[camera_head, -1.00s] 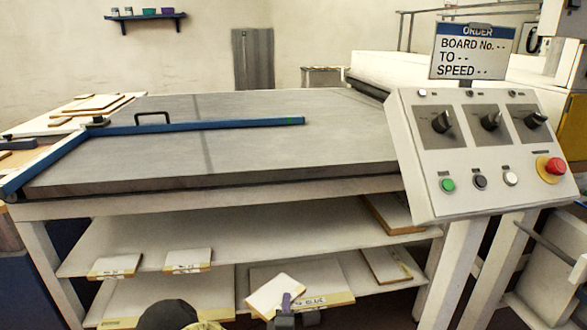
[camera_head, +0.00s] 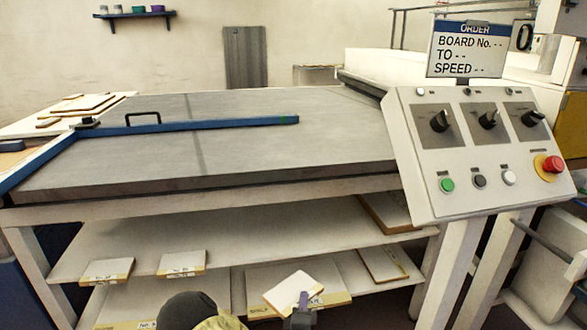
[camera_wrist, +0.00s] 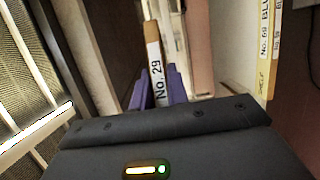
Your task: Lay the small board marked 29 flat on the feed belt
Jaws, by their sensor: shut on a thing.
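The small board marked No. 29 (camera_wrist: 155,65) is held in my gripper (camera_wrist: 160,88), between the purple fingers, in the wrist view. Its label faces the wrist camera. In the head view the board (camera_head: 292,291) shows as a pale tilted panel at the bottom middle, with my gripper (camera_head: 303,301) at its lower right edge, in front of the lower shelf. The feed belt (camera_head: 240,140) is the wide grey surface above the shelves. The board is apart from it, lower and nearer to me.
A blue guide bar (camera_head: 200,127) with a black handle lies across the belt. Small boards lie on the shelf (camera_head: 290,228) below. The control panel (camera_head: 480,150) with a red button stands at the right, under the order sign (camera_head: 465,50). The right part of the belt is bare.

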